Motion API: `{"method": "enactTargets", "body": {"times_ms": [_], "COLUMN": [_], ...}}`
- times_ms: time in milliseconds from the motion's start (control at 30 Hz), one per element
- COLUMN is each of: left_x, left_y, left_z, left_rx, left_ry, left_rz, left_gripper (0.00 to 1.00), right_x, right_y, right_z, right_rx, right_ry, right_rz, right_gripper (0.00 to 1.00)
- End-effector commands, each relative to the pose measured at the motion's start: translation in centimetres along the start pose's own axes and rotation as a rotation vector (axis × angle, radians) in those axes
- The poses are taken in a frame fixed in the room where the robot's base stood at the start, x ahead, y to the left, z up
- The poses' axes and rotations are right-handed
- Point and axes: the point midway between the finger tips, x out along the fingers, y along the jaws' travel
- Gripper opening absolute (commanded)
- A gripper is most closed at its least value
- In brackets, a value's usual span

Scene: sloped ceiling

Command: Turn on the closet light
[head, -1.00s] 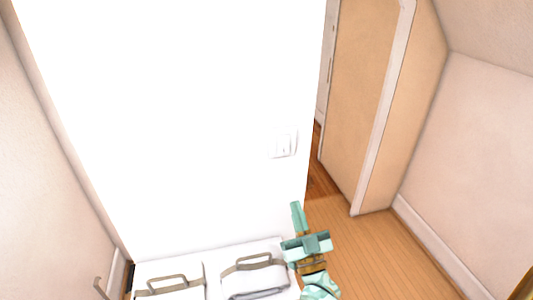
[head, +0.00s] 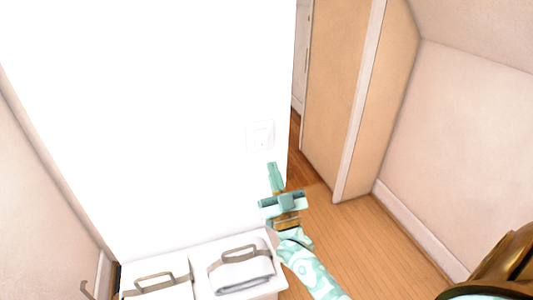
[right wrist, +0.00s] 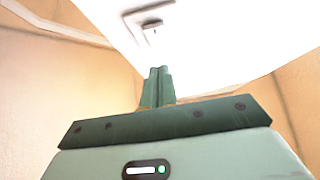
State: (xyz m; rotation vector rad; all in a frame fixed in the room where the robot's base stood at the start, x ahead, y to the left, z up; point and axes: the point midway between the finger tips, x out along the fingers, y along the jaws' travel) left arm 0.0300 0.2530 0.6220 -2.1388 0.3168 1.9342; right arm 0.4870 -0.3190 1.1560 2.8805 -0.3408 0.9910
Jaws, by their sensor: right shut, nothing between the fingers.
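The light switch (head: 261,135) is a white plate with a small rocker on the bright white wall, near that wall's right edge. It also shows in the right wrist view (right wrist: 152,27), beyond my fingertips. My right gripper (head: 272,165) is green, shut and empty. In the head view its fingertips point up and sit just below the switch plate, apart from it in the picture. In the right wrist view the shut fingers (right wrist: 159,72) point toward the switch with a gap between. My left gripper is not in view.
A white unit (head: 204,253) with two handled fabric bins (head: 240,272) stands below the switch wall. A tan partition (head: 345,90) stands to the right. The wooden floor (head: 375,245) is clear between it and the bins. A sloped ceiling (head: 475,30) is at upper right.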

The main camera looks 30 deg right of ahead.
Motion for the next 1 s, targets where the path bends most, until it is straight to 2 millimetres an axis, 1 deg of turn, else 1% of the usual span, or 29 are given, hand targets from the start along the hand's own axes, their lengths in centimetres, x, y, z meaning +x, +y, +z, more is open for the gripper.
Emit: {"method": "enactTargets", "body": {"times_ms": [33, 100, 133, 200, 400, 833, 933, 1000], "left_x": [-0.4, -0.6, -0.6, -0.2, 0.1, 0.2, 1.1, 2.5], "left_y": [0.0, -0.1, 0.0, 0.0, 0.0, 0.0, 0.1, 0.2], "left_z": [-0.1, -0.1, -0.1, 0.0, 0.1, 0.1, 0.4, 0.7], "left_rx": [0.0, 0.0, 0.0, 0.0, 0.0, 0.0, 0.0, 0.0], "left_ry": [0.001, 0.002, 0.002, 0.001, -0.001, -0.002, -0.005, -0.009], "left_rz": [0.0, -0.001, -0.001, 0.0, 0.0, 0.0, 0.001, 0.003], "left_gripper": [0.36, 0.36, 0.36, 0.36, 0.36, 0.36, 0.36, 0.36], "right_x": [1.3, 2.7, 3.1, 3.7, 5.1, 5.3, 5.3, 5.2], "right_y": [0.0, 0.0, 0.0, 0.0, 0.0, 0.0, 0.0, 0.0], "right_z": [-0.2, -0.2, 0.0, 1.2, 2.6, 2.9, 3.3, 3.9], "right_rx": [0.0, -0.001, -0.001, -0.002, -0.001, 0.0, -0.001, -0.001], "right_ry": [0.005, 0.003, 0.002, 0.0, 0.0, 0.001, 0.016, 0.041], "right_rz": [0.001, 0.0, 0.0, -0.001, 0.0, 0.0, 0.0, 0.0], "right_gripper": [0.0, 0.0, 0.0, 0.0, 0.0, 0.0, 0.0, 0.0]}}
